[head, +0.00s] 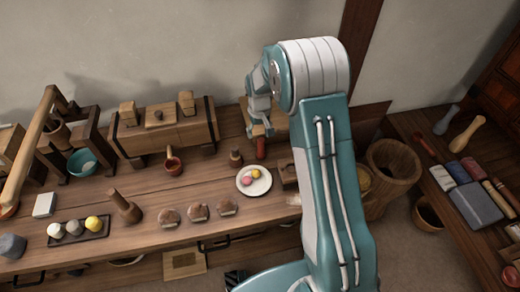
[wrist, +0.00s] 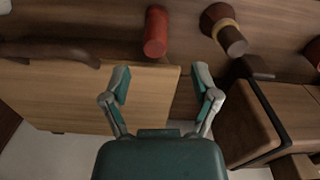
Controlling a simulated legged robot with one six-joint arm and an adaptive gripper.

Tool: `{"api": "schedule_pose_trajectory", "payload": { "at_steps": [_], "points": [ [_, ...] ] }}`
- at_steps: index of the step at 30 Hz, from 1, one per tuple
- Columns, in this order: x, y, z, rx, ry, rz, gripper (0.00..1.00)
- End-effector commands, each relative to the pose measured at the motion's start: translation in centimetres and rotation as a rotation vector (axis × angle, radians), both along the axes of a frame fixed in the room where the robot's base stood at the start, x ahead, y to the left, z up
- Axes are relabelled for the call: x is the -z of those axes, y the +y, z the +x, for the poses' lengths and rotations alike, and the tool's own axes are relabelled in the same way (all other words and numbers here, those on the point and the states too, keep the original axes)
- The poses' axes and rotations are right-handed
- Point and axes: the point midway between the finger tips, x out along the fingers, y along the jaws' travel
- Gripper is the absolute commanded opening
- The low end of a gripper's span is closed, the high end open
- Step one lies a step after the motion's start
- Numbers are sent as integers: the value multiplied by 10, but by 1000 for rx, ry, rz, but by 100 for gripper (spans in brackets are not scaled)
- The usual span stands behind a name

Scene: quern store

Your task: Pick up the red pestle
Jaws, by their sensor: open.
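The red pestle (head: 260,148) stands near the back of the long wooden counter, just below my gripper in the head view. In the wrist view the red pestle (wrist: 156,32) shows as a short red cylinder beyond the fingertips, slightly left of the middle between them. My gripper (wrist: 163,76) is open and empty, its two fingers spread apart and not touching the pestle. In the head view my gripper (head: 259,106) is partly hidden by its own wrist and its fingers are hard to make out.
A brown pestle with a pale band (wrist: 222,28) stands right of the red one. A wooden board (wrist: 85,95) lies below the fingers. A large wooden mortar (head: 393,163) stands right of my arm.

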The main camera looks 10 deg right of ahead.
Motion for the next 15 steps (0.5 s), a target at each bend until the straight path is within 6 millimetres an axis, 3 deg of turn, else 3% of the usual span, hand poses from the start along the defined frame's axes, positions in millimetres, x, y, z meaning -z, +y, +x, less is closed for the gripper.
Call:
{"api": "schedule_pose_trajectory", "payload": {
  "at_steps": [3, 10, 15],
  "points": [
    [16, 0, 0, 0, 1, -1, 78],
    [31, -1, -1, 0, 1, -1, 78],
    [57, -5, -3, 0, 3, -1, 78]
  ]
}}
